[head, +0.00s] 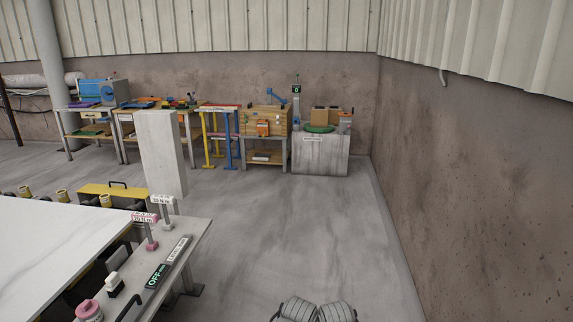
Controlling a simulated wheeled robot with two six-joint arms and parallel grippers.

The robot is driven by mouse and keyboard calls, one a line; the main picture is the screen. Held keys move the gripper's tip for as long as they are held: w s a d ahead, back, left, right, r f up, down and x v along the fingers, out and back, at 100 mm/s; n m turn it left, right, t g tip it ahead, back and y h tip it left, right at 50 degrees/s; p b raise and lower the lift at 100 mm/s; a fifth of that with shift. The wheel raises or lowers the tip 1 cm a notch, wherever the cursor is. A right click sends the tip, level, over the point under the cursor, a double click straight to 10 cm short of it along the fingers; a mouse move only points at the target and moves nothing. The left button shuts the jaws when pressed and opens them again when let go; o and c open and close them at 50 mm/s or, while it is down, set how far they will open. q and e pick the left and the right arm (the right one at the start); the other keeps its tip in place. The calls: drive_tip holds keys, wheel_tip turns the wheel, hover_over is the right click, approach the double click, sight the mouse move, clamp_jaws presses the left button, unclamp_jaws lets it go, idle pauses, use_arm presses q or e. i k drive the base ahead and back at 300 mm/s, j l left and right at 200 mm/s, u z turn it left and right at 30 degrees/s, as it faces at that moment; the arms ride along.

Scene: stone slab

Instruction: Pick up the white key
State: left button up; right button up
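I cannot make out a thing that is clearly a white key. A small white piece with a dark base (113,284) stands on the grey side ledge of the bench at the lower left, but I cannot tell if it is the key. Neither of my grippers is in view.
A white stone slab (60,245) lies on the bench at left. Its ledge (190,240) holds a pink-topped container (90,311), an OFF display (158,276) and pink-based labelled stands (151,232). A grey ribbed object (318,309) is at the bottom. Open floor (300,230) lies ahead.

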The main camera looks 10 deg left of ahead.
sight(164, 199)
drive_tip(key=i, duration=1.65)
drive_tip(key=i+u, duration=0.3)
drive_tip(key=i+l+u, duration=0.1)
drive_tip(key=i+u, duration=0.2)
drive_tip(key=i, duration=0.2)
drive_tip(key=i+j+u, duration=0.1)
drive_tip(key=u, duration=0.25)
drive_tip(key=i+u, duration=0.5)
drive_tip(key=u, duration=0.2)
drive_tip(key=i+j+u, duration=0.2)
drive_tip(key=i, duration=0.15)
drive_tip(key=k+l, duration=0.05)
drive_tip(key=l, duration=0.05)
